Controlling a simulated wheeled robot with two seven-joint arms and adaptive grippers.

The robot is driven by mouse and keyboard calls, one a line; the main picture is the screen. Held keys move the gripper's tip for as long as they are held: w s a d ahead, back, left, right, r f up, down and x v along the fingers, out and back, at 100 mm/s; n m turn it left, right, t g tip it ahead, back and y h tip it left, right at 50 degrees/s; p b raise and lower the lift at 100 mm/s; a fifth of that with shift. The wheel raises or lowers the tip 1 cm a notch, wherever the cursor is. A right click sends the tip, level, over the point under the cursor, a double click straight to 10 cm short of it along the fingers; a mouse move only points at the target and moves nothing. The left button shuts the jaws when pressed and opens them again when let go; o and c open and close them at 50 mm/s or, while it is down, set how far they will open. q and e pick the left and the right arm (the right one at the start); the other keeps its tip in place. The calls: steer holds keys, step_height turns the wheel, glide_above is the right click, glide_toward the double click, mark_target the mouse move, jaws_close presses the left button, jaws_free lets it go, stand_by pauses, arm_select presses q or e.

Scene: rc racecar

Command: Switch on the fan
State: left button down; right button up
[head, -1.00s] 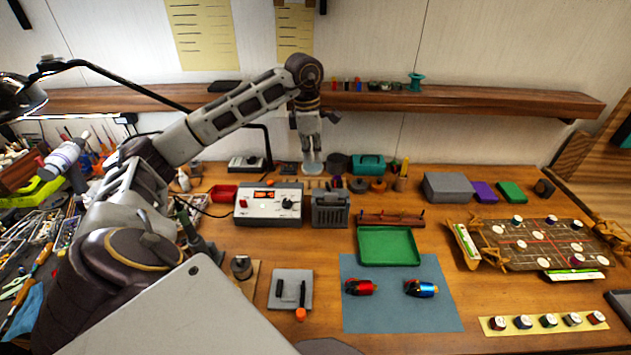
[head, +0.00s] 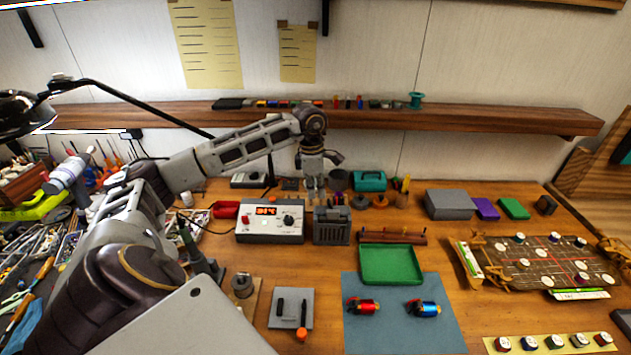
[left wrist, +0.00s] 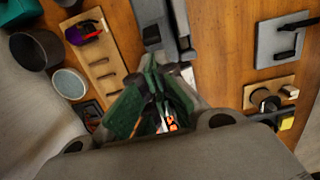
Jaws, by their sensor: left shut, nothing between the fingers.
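A dark grey box with a slotted front (head: 332,226) stands on the bench right of the white control unit; it looks like the fan, though I cannot make out its switch. My left gripper (head: 314,194) is shut and empty, pointing down at the box's back left edge. I cannot tell whether it touches the box. In the left wrist view its green-padded fingers (left wrist: 155,98) are together, with orange lit digits (left wrist: 172,126) partly visible past them. My right gripper is not in view.
The white unit (head: 269,222) with a lit orange display stands close on the left. A green tray (head: 390,264) and a blue mat (head: 400,333) lie in front to the right. Tools and a teal box (head: 370,181) stand behind. A wooden shelf (head: 470,121) runs along the wall.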

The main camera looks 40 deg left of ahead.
mark_target(318, 207)
arm_select(q)
step_height(318, 207, down, 2)
steer(key=shift+f, duration=0.25)
steer(key=shift+w+d+f, duration=0.1)
steer(key=shift+f, duration=0.25)
